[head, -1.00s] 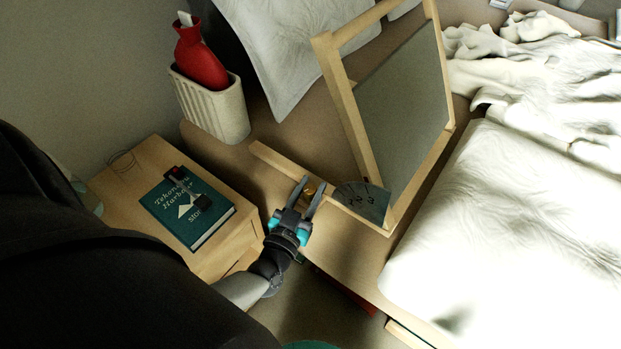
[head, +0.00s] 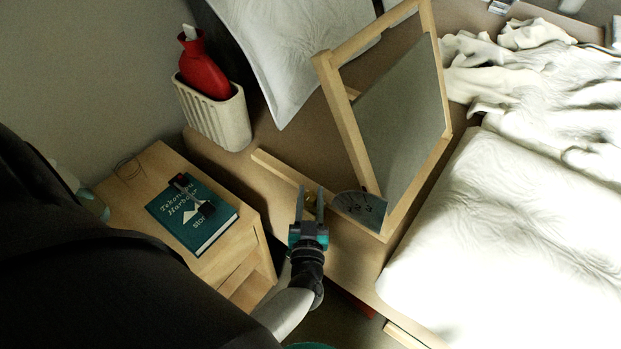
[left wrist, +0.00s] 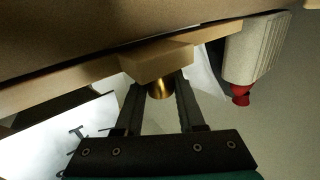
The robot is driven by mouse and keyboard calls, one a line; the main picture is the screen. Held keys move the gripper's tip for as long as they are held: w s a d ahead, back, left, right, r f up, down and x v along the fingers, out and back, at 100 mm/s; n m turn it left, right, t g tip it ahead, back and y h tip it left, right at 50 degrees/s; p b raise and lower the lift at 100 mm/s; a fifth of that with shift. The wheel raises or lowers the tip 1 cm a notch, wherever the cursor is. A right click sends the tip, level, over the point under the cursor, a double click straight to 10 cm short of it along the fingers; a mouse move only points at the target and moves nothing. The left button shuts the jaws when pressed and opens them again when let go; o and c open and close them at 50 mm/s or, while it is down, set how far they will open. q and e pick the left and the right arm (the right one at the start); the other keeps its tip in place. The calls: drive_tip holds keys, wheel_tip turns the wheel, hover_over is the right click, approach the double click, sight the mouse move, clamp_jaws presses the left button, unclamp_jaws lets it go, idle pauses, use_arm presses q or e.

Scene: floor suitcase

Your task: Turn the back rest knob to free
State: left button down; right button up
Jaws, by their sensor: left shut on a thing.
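The back rest knob (head: 309,200) is small and brass, on the wooden rail beside the bed. It also shows in the left wrist view (left wrist: 160,89), between the two fingers. My left gripper (head: 310,191) is shut on the knob, one finger on each side. In the left wrist view my left gripper (left wrist: 157,92) hides the knob's sides. The back rest (head: 402,115) is a wooden frame with a grey panel, raised at a tilt. A dark numbered dial (head: 362,208) sits at its lower corner. My right gripper is not in view.
A nightstand (head: 150,165) with a green book (head: 190,212) and a small dark object on it stands left of my gripper. A white ribbed holder (head: 228,118) with a red hot-water bottle (head: 205,72) is behind. The white mattress (head: 500,240) lies at right.

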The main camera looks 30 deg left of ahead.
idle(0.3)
use_arm(q)
drive_tip(key=c, duration=0.5)
unclamp_jaws()
drive_tip(key=shift+s, duration=0.1)
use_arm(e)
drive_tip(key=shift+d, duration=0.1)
